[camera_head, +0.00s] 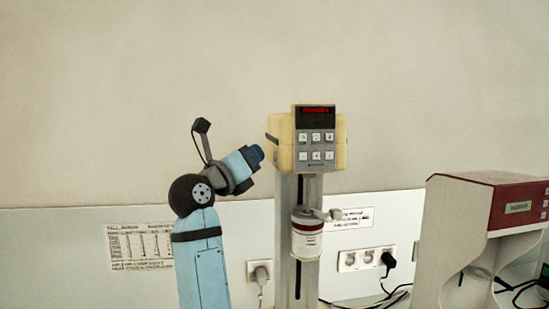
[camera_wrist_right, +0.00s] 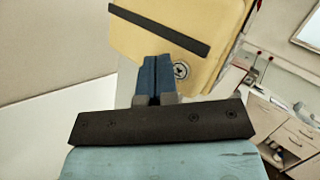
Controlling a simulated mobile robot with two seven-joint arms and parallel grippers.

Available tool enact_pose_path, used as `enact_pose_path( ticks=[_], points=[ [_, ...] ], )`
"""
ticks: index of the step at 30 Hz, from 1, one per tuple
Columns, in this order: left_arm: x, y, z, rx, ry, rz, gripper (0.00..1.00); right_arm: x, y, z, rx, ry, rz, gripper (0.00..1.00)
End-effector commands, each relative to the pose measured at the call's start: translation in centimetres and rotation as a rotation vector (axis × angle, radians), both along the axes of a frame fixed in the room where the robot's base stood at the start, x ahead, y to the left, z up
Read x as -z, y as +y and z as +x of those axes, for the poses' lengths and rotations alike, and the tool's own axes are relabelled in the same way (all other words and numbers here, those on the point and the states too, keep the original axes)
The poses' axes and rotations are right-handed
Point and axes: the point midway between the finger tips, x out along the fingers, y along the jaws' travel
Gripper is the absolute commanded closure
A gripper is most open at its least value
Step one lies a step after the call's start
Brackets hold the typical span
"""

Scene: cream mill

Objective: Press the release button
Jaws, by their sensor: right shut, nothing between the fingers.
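A cream mill has a yellow head (camera_head: 337,150) with a front panel of several square buttons (camera_head: 316,147) under a red display (camera_head: 316,110). My right gripper (camera_head: 258,153) is shut and empty, its blue fingertips close to the left side of the head. In the right wrist view the shut fingers (camera_wrist_right: 158,60) are in front of the yellow housing (camera_wrist_right: 165,22). A round silver button (camera_wrist_right: 181,70) on that side face shows just right of the fingertips. I cannot tell whether they touch it. My left gripper is not in view.
A white cup-like container (camera_head: 307,238) is held on the grey column (camera_head: 285,240) below the head. A red-and-white machine (camera_head: 465,235) stands at the right. Sockets (camera_head: 366,259) and cables are along the wall panel. The space left of my arm is clear.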

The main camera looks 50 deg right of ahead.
Motion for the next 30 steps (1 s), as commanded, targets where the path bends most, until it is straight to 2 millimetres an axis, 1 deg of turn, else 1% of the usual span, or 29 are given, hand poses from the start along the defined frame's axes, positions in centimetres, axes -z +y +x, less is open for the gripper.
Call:
enact_pose_path(
  ticks=[9,13,17,30],
  points=[
    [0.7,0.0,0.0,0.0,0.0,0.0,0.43,0.1,2.5,2.1,-0.003,0.001,0.0,1.0],
    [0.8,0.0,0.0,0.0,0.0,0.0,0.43,0.1,3.2,2.7,-0.002,0.001,0.0,1.0],
    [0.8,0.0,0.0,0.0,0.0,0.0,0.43,0.0,3.5,2.9,0.0,0.001,0.0,1.0],
    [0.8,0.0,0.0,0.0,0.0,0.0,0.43,0.0,3.5,2.9,-0.001,0.0,0.0,1.0]
  ],
)
